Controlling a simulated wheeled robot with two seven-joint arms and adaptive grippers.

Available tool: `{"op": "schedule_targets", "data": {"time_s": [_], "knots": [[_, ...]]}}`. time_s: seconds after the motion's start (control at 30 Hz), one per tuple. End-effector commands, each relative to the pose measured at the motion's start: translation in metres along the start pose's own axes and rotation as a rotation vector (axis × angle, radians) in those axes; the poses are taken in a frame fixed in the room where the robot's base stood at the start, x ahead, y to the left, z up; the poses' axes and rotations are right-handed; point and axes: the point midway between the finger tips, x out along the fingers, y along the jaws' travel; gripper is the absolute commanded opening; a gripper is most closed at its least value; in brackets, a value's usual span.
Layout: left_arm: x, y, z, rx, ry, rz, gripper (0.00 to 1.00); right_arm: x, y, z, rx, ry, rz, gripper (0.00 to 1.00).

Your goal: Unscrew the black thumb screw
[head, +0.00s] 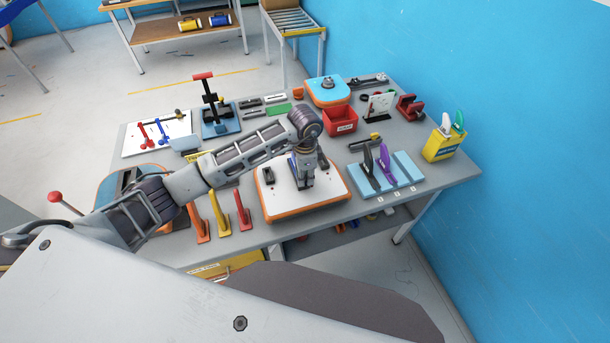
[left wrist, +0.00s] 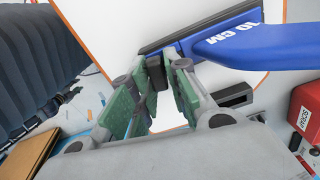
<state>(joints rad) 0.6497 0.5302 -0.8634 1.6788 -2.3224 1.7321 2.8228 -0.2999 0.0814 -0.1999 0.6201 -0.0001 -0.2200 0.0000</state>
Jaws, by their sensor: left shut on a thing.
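The white board with an orange rim (head: 281,207) lies on the grey table, and my left gripper (head: 304,185) reaches down over its middle from above. In the left wrist view, the green-padded fingers of my left gripper (left wrist: 160,82) are closed around a small black piece, the black thumb screw (left wrist: 156,72). The fingers hide much of it. It sits by the end of a dark-edged blue fin block marked "10 CM" (left wrist: 215,42), over the white board (left wrist: 108,28). My right gripper is in neither view.
A light-blue board with black and purple fins (head: 388,172) lies to the right. Orange, yellow and red fins (head: 220,216) stand to the left. A blue wall bounds the right side.

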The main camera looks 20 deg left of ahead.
Motion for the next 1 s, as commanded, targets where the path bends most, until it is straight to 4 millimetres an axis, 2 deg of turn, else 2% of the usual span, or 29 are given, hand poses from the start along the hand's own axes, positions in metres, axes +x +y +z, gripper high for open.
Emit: {"op": "schedule_targets", "data": {"time_s": [0.27, 1.0], "knots": [[0.003, 0.002, 0.001, -0.010, -0.004, 0.006, 0.00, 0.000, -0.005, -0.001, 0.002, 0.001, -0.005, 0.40], [0.002, 0.001, -0.001, -0.283, -0.002, 0.007, 0.00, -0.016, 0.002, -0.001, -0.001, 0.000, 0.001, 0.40]]}}
